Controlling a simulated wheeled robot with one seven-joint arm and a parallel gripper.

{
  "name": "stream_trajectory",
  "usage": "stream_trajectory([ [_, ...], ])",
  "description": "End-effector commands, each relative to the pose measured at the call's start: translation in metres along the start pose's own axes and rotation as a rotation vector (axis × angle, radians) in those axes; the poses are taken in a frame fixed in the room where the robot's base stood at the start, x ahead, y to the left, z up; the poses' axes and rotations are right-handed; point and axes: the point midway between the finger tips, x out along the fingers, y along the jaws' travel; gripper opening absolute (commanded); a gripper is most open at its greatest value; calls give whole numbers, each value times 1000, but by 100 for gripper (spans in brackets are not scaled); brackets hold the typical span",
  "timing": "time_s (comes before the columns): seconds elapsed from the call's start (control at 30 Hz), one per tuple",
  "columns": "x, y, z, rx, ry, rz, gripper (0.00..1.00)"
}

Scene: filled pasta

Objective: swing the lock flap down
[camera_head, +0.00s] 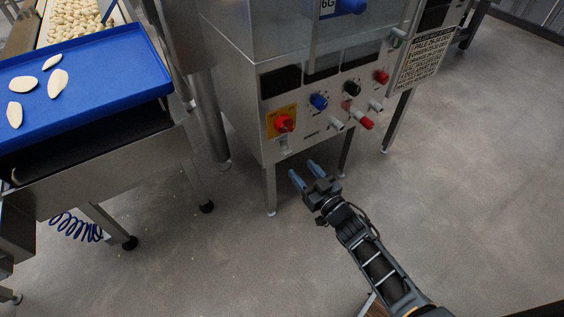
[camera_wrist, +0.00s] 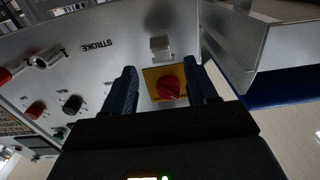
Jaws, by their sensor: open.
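A red rotary knob (camera_head: 284,123) sits on a yellow plate at the left of the machine's control panel. Just below it is a small pale metal piece (camera_head: 284,144) that looks like the lock flap; I cannot tell its exact angle. In the wrist view, which looks upside down, the flap (camera_wrist: 160,46) shows above the red knob (camera_wrist: 168,88). My gripper (camera_head: 304,172) is open and empty, below and in front of the panel's lower edge. In the wrist view its two fingers (camera_wrist: 162,78) stand either side of the knob in the picture, with no contact visible.
The panel also carries a blue knob (camera_head: 319,101), a black knob (camera_head: 351,88) and red knobs. Grey handles (camera_head: 337,125) stick out along its lower right. A blue tray (camera_head: 110,83) with pale pasta pieces stands on the left. The floor around my arm is clear.

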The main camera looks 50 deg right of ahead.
Motion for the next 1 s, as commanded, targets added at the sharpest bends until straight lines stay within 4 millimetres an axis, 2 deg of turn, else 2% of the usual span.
stream_trajectory([
  [0.3, 46, 0, 0, 0, 2, 0, 57],
  [0.5, 67, -1, 0, 0, 1, -1, 57],
  [0.87, 73, 0, 0, 0, -1, 0, 57],
  [1.0, 72, -1, 0, 0, 0, 0, 45],
])
